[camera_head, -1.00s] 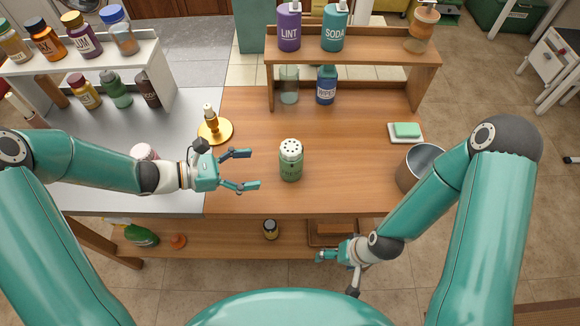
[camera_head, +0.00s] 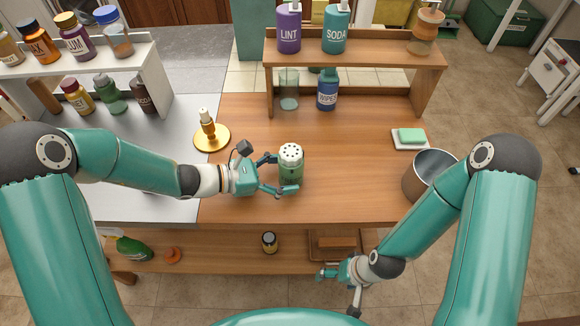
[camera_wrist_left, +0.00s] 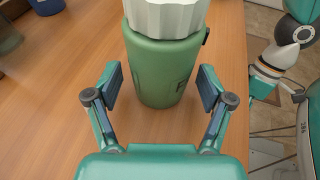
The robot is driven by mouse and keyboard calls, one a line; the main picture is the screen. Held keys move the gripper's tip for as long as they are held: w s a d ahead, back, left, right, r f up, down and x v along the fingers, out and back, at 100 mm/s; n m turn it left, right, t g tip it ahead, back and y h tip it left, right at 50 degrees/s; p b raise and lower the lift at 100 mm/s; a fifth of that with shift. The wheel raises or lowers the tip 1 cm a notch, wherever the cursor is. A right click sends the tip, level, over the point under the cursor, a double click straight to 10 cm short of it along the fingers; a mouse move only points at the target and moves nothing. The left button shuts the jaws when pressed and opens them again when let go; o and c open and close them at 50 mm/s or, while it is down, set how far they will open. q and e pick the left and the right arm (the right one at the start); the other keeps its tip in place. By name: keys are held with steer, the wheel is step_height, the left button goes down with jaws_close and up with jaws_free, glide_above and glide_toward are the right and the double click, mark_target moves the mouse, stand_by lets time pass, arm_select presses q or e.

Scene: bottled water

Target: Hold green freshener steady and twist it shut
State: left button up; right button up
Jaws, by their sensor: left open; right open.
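The green freshener (camera_head: 292,170) stands upright on the wooden table, with a white cap (camera_head: 291,152) with dark holes on top. In the left wrist view the green body (camera_wrist_left: 163,70) and the ribbed white cap (camera_wrist_left: 165,15) show, the cap cut off by the top edge. My left gripper (camera_head: 283,174) is open, with one finger on each side of the lower body; in the left wrist view (camera_wrist_left: 160,90) gaps show between both fingers and the body. My right gripper (camera_head: 322,274) is open and empty, low in front of the table's front edge.
A metal bucket (camera_head: 430,178) and a dish with a green sponge (camera_head: 411,136) are on the right. A wooden shelf (camera_head: 350,55) with bottles stands at the back.

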arm_select(q)
steer(key=shift+d, duration=0.25)
steer(key=shift+c, duration=0.4)
steer(key=c, duration=0.7)
steer(key=shift+c, duration=1.2)
